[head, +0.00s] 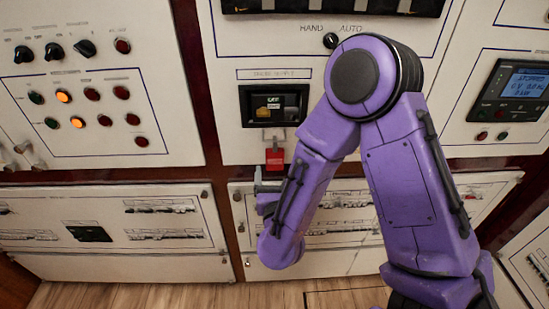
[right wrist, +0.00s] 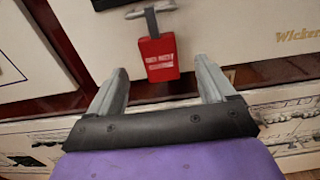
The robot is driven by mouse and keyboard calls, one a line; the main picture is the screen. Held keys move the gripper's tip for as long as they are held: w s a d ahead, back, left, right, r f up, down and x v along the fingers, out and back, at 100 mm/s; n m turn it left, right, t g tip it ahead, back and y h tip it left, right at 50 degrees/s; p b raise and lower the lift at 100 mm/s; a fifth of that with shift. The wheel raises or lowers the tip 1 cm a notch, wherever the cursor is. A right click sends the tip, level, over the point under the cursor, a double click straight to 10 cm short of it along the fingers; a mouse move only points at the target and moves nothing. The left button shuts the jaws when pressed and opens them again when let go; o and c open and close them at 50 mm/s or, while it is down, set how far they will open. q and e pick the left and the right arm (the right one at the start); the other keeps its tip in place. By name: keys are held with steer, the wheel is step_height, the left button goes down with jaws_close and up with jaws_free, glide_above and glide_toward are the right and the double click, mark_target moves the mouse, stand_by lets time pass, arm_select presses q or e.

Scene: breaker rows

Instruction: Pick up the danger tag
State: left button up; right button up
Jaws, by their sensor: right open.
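The danger tag (head: 275,159) is a small red block with pale lettering. In the head view it hangs below the breaker window on the middle cabinet. In the right wrist view the tag (right wrist: 159,60) hangs by a dark strap from a metal handle (right wrist: 150,10). My right gripper (head: 268,180) is just below the tag in the head view. In the right wrist view the right gripper (right wrist: 162,80) has its two fingers apart, one on each side of the tag's lower end, with nothing between them held. My left gripper is not in view.
The breaker window (head: 274,106) is above the tag. A left panel (head: 85,100) carries knobs and lit buttons; a display (head: 515,88) is at the right. Lower cabinet doors (head: 110,262) stand behind my right arm. Wooden floor (head: 150,296) shows at the bottom.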

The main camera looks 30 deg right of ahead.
mark_target(275, 157)
steer(key=p+x, duration=0.1)
steer(key=x, duration=0.1)
steer(key=p+x, duration=0.1)
steer(key=x, duration=0.1)
steer(key=r+p+x, duration=0.1)
steer(key=x, duration=0.1)
steer(key=shift+w, duration=0.2)
steer(key=shift+w+d+f, duration=0.2)
steer(key=shift+f, duration=0.05)
steer(key=c, duration=1.1)
steer(key=shift+o, duration=0.2)
steer(key=shift+r, duration=0.1)
